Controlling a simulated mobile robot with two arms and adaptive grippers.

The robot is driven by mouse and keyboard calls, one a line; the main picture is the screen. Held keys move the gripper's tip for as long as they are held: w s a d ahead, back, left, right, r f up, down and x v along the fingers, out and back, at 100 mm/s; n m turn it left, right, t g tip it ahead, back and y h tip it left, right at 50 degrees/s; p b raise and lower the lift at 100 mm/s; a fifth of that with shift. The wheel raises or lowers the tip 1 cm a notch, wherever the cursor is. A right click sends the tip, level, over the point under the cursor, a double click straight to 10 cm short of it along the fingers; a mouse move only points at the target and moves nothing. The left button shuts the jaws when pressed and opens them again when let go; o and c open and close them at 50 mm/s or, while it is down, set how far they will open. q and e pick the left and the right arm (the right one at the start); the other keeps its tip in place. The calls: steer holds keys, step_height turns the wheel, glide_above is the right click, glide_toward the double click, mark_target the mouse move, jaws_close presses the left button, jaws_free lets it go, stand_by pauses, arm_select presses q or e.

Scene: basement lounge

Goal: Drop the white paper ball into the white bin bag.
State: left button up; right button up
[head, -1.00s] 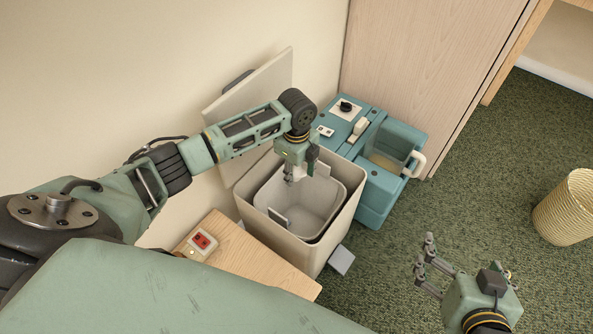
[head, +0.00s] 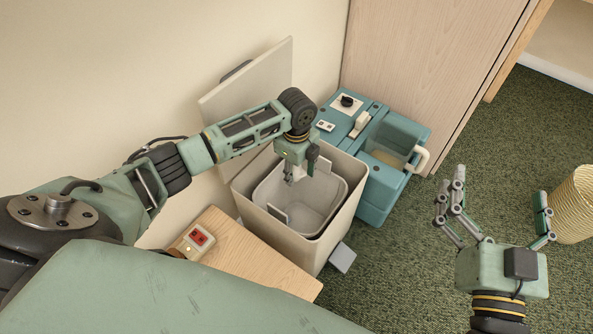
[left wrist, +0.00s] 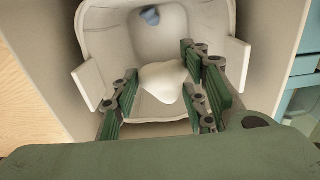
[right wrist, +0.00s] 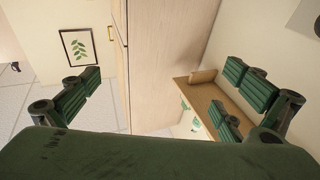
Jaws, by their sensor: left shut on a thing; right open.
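The white paper ball (left wrist: 163,80) is between the fingers of my left gripper (left wrist: 160,88) in the left wrist view. My left gripper also shows in the head view (head: 289,180), shut on the ball and pointing down over the bin's opening. The ball is hidden behind the gripper in the head view. The white bin bag (head: 312,206) lines the inside of the bin and stands open; its inside also shows in the left wrist view (left wrist: 110,40) below the ball. My right gripper (head: 500,186) is open and empty, over the green carpet at the right.
The beige bin (head: 297,250) has its lid (head: 262,82) raised against the wall. A blue-grey crumpled thing (left wrist: 149,15) lies in the bag. A teal machine (head: 385,150) stands close beside the bin. A wooden surface (head: 240,245) is at its left. A woven basket (head: 575,210) stands near my right gripper.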

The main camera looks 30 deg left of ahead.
mark_target(296, 168)
arm_select(q)
steer(key=shift+f+b, duration=0.35)
steer(key=shift+f, duration=0.1)
steer(key=shift+c, duration=0.2)
arm_select(e)
steer(key=shift+s+a+r+t+y, duration=0.1)
steer(key=shift+s+r+t+y, duration=0.1)
steer(key=shift+r+t, duration=0.4)
steer(key=shift+s+r+t+y, duration=0.2)
steer(key=shift+s+r+t, duration=0.05)
steer(key=shift+r, duration=0.7)
steer(key=shift+s+a+r+t+y, duration=0.1)
steer(key=shift+s+r+t+y, duration=0.1)
steer(key=shift+r+t, duration=0.4)
steer(key=shift+r, duration=0.15)
arm_select(q)
steer(key=o, duration=0.9)
steer(key=shift+c, duration=0.2)
step_height(296, 168, up, 12)
steer(key=shift+r, duration=0.1)
arm_select(e)
steer(key=shift+d, duration=0.1)
